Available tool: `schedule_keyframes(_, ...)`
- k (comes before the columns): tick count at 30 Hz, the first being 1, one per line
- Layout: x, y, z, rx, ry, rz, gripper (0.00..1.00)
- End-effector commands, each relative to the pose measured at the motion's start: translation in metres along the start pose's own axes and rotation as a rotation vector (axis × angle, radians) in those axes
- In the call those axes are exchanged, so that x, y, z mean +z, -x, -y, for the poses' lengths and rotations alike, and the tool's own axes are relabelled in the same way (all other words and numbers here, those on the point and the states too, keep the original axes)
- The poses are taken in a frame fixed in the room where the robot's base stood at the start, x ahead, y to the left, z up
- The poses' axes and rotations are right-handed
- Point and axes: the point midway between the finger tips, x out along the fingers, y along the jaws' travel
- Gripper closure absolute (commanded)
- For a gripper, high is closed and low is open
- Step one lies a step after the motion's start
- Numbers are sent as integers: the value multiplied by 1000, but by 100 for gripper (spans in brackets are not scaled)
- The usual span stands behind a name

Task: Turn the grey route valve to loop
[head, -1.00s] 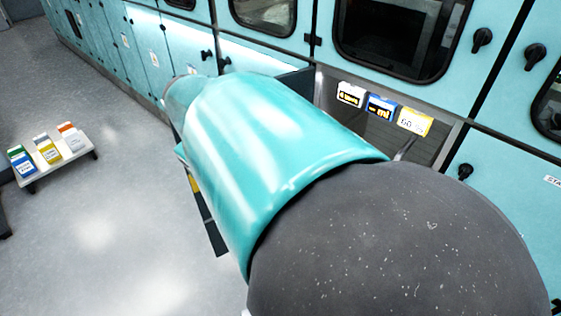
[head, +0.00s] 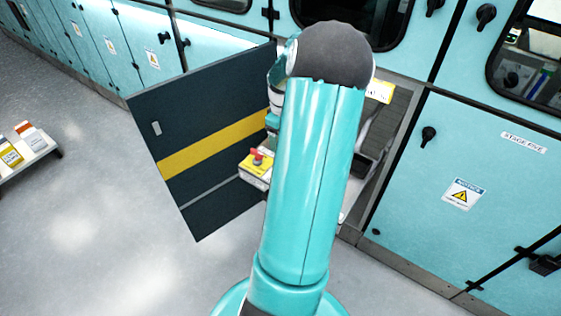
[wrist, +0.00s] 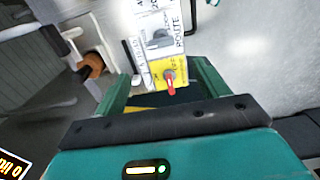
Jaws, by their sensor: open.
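The grey route valve (wrist: 158,40) shows in the wrist view on a pale panel beside the printed word ROUTE. Below it, on a yellow part of the same unit, is a red knob (wrist: 170,82). My gripper (wrist: 164,72) is open, its two teal fingers apart, with the red knob between them in the picture and the grey valve beyond the fingertips. Nothing is held; I cannot tell any contact. In the head view the yellow unit with the red knob (head: 257,157) sits just left of my arm; the grey valve and my gripper are hidden there.
A dark open door (head: 200,130) with a yellow stripe stands left of the unit. Teal cabinets (head: 470,180) line the right and back. A brown-orange part (wrist: 92,65) on a white bracket is left of my gripper. A low stand (head: 35,160) with boxes is far left; floor between is clear.

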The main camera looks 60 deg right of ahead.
Motion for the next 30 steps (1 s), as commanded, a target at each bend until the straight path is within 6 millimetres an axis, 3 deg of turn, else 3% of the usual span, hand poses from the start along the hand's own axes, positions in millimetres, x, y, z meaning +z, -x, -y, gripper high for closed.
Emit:
schedule_keyframes(12,-1,-82,3,-5,3,1,27)
schedule_keyframes(18,-1,-112,3,-4,1,0,27)
schedule_keyframes(30,-2,-123,2,0,2,-1,27)
